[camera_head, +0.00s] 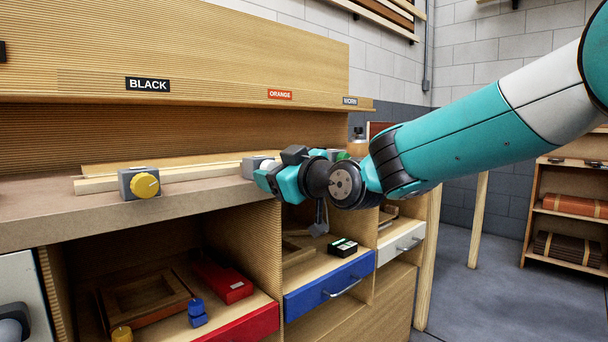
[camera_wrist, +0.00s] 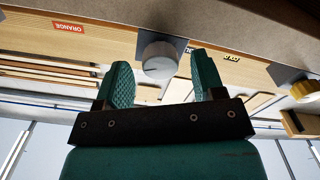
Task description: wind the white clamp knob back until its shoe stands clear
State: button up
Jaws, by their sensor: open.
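The white clamp knob (camera_wrist: 158,60) shows in the wrist view, on a grey clamp block at the bench edge. My gripper (camera_wrist: 164,72) is open, with one green finger on each side of the knob in that view. A gap shows on both sides; I cannot tell how far the fingers reach in depth. In the head view my gripper (camera_head: 268,177) is at the bench front, beside a grey clamp block (camera_head: 256,166). The white knob is hidden there by my gripper. The clamp's shoe is not visible in either view.
A second clamp with a yellow knob (camera_head: 145,185) stands left along the bench (camera_head: 60,215). Light wood strips (camera_head: 185,174) lie behind it. A blue drawer (camera_head: 330,288) and a red drawer (camera_head: 245,328) are below the bench top. A green item (camera_head: 342,155) shows behind my wrist.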

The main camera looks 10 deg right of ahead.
jog(key=v, duration=1.6)
jog(key=shift+s+d, duration=0.3)
jog(key=s+d+f+m+g+h, duration=0.2)
jog(key=s+f+m+g+h, duration=0.35)
jog(key=s+f+g, duration=1.1)
jog(key=s+r+t+p, duration=0.1)
jog(key=s+r+p, duration=0.1)
jog(key=r+p, duration=1.5)
jog(key=s+r+t+p, duration=0.1)
jog(key=s+r+p, duration=0.2)
jog(key=r+p, duration=1.4)
jog(key=shift+d+h+p, duration=0.25)
jog(key=shift+h+p, duration=0.2)
jog(key=shift+p, duration=0.3)
